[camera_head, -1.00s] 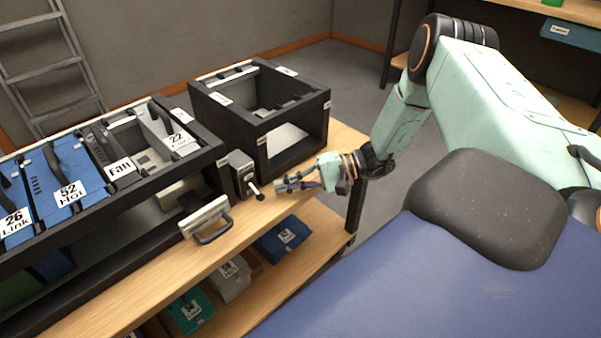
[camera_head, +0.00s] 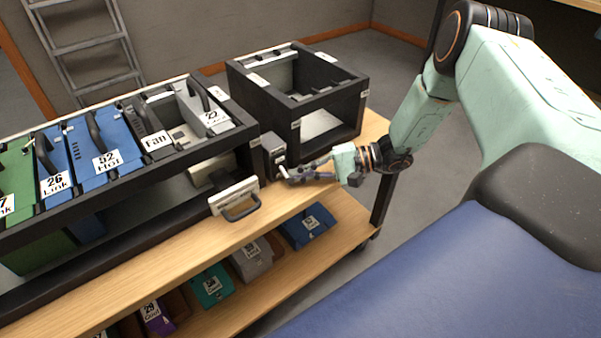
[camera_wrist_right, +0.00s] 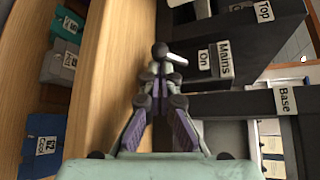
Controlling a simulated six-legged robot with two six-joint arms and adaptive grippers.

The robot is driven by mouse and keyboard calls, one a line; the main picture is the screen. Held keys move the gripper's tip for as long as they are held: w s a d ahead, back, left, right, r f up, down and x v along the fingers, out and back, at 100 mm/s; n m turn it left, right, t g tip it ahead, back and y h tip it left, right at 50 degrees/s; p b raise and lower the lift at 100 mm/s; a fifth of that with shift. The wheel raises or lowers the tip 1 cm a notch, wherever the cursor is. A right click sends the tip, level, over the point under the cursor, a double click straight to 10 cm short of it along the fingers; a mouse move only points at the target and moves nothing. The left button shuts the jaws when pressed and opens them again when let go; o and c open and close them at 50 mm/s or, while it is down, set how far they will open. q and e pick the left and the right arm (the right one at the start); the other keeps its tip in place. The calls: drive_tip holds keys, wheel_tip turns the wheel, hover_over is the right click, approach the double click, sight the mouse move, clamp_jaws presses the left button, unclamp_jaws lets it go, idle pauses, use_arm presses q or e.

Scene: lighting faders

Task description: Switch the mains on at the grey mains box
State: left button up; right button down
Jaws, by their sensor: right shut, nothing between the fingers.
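The grey mains box (camera_head: 273,150) sits on the table at the end of the black rack, in front of the open black frame. Its short lever (camera_head: 283,171) sticks out at the front, low down. My right gripper (camera_head: 292,176) is shut and empty, with its fingertips at the lever's end; I cannot tell whether they touch. In the right wrist view the shut fingertips (camera_wrist_right: 160,78) are close to the pale lever (camera_wrist_right: 174,59). The labels "Mains" and "On" (camera_wrist_right: 203,59) show beside it. My left gripper is not in view.
The rack (camera_head: 250,160) holds several labelled modules. The open black frame (camera_head: 290,135) is behind. Table right of the gripper is clear.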

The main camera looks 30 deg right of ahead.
sight(287, 175)
drive_tip(key=shift+s+r+m+g+p, duration=0.1)
drive_tip(key=shift+r+m+g+p, duration=0.3)
drive_tip(key=shift+m+g, duration=0.2)
drive_tip(key=shift+s+r+m+g+h+p, duration=0.1)
drive_tip(key=shift+r+m+g+h+p, duration=0.45)
drive_tip(key=shift+m+g+h+p, duration=0.35)
drive_tip(key=shift+r+m+g+p, duration=0.25)
drive_tip(key=shift+m+g+p, duration=0.15)
drive_tip(key=shift+g, duration=0.3)
drive_tip(key=shift+r+m+g, duration=0.2)
drive_tip(key=shift+m+g, duration=0.1)
drive_tip(key=shift+g, duration=0.1)
drive_tip(key=shift+r, duration=0.8)
drive_tip(key=shift+w+r+p, duration=0.25)
drive_tip(key=shift+p, duration=0.2)
